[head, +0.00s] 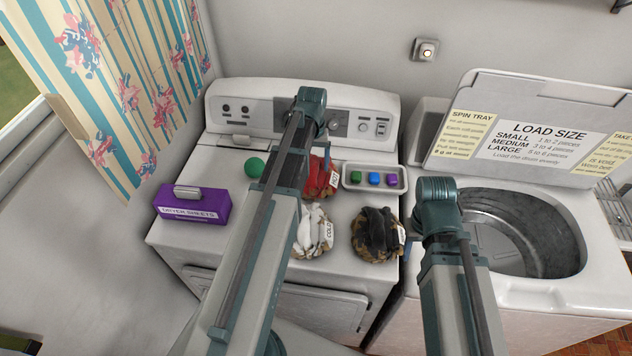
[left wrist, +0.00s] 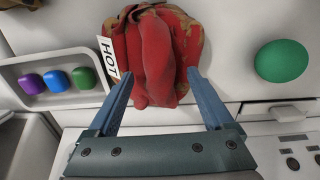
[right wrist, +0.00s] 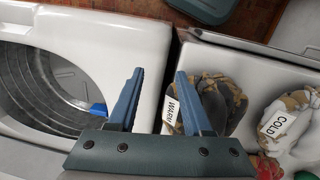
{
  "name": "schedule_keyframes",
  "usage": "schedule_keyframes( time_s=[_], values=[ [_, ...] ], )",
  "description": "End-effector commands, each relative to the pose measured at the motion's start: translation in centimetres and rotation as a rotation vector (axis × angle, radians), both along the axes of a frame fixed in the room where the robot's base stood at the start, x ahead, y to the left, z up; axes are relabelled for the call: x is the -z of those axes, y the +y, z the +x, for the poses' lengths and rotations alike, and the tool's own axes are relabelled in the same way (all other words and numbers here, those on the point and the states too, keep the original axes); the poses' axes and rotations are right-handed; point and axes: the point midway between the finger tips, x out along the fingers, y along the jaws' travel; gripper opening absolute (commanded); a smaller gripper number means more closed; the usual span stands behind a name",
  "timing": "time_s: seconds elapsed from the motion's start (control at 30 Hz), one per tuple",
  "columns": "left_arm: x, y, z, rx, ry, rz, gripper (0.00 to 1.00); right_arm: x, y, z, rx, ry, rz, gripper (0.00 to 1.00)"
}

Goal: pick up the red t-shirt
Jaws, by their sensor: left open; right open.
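Red cloth, which I take as the red t-shirt (left wrist: 155,48), sits bunched in a patterned basket (left wrist: 190,28) with a HOT label. In the head view the red cloth (head: 322,180) is on the dryer top, partly hidden by my left arm. My left gripper (left wrist: 158,73) is open, its fingers on either side of the lower part of the cloth in the left wrist view. I cannot tell whether they touch it. My right gripper (right wrist: 160,72) is open and empty near the edge between washer and dryer.
Baskets of white clothes (head: 314,232) and dark clothes (head: 376,236) stand in front on the dryer (head: 240,215). A tray (head: 348,187) of colored blocks is right of the red cloth. A green ball (head: 254,167) and purple box (head: 192,207) are left. The open washer (head: 540,290) is right.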

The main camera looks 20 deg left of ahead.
Motion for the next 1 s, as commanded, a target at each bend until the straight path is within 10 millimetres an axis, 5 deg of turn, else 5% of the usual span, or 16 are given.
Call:
schedule_keyframes(
  time_s=[0.23, 0.7, 1.0],
  values=[
    [0.08, 0.03, -0.01, -0.001, 0.000, 0.000, 0.85, 0.08, 0.00, -0.01, 0.000, 0.000, 0.000, 0.50],
    [0.09, 0.03, -0.01, -0.001, 0.000, 0.000, 0.01, 0.09, 0.00, -0.01, 0.000, 0.000, 0.000, 0.50],
    [0.09, 0.03, -0.02, -0.001, 0.000, 0.000, 0.00, 0.09, 0.00, -0.01, 0.000, 0.000, 0.000, 0.50]
  ],
)
